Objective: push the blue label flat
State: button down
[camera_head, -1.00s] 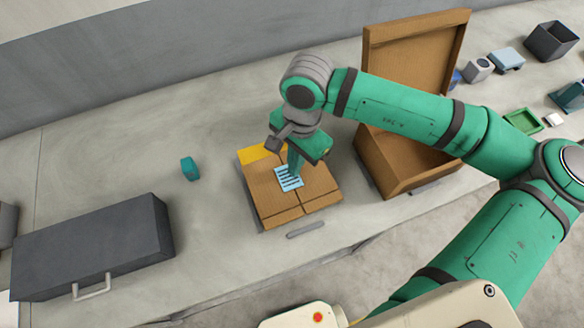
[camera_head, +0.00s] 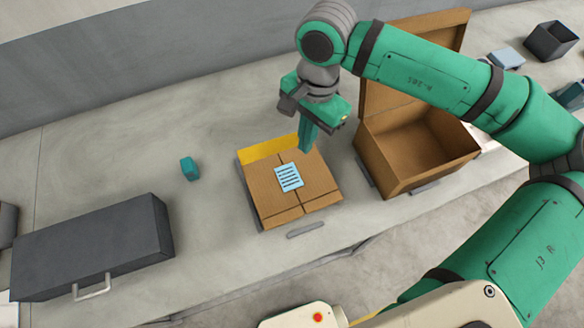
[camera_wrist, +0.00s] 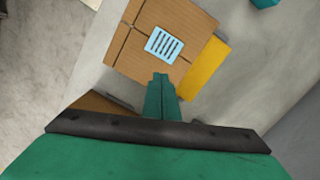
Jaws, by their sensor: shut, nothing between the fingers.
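The blue label (camera_head: 289,177) is a light blue square with dark lines on top of a closed cardboard box (camera_head: 270,204). In the head view it looks flat against the box top, with no edge visibly raised. It also shows whole in the wrist view (camera_wrist: 164,45). My gripper (camera_head: 304,147) is shut and empty. It points down, apart from the label, over the back part of the box near the yellow strip (camera_head: 268,149). In the wrist view the shut fingertips (camera_wrist: 161,76) appear just below the label's edge. The exact height above the box is hard to tell.
An open cardboard box (camera_head: 418,168) with a raised lid stands right of the closed box. A dark grey case (camera_head: 95,250) lies at left, and a small teal block (camera_head: 189,168) lies behind it. The counter between block and closed box is clear.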

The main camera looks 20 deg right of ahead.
jog(key=r, duration=0.4)
jog(key=shift+d+r, duration=0.2)
jog(key=shift+r, duration=0.2)
jog(key=shift+w, duration=0.15)
